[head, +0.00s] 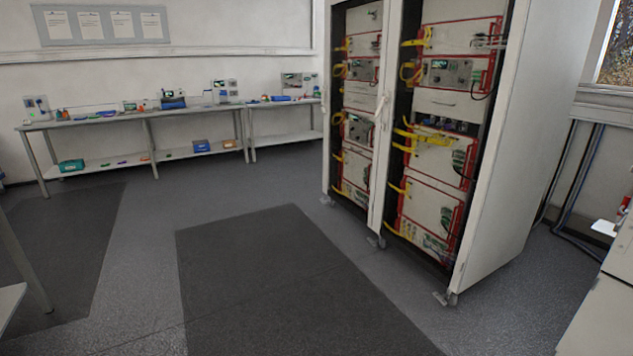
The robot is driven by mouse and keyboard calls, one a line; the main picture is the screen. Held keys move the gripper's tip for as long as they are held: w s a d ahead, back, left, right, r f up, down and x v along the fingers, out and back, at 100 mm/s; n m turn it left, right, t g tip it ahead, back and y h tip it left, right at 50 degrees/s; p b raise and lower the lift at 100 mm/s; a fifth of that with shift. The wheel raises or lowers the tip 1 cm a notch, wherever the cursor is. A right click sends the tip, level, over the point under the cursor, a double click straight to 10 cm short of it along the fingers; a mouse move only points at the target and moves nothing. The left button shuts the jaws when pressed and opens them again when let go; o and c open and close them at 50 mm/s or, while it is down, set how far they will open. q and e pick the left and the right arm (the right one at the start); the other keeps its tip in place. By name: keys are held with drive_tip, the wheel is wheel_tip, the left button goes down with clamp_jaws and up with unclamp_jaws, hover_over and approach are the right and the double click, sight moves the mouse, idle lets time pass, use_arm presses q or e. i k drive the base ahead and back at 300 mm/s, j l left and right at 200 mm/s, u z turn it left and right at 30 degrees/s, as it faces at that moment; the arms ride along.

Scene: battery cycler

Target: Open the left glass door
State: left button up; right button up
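A tall white battery cycler cabinet (522,150) stands right of centre, with two bays side by side. The left bay (357,105) and the right bay (445,130) show red-framed units with yellow cables inside. The left glass door is clear, so I cannot make out its pane or tell for sure whether it is shut. A light handle (381,108) shows on the upright between the two bays. Neither of my grippers is in view.
A dark mat (290,280) lies on the open grey floor before the cabinet. A long workbench (150,117) with instruments runs along the back wall. A table corner (10,298) is at the left edge, and a white unit (605,310) at the lower right.

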sight(327, 62)
drive_tip(key=i, duration=4.25)
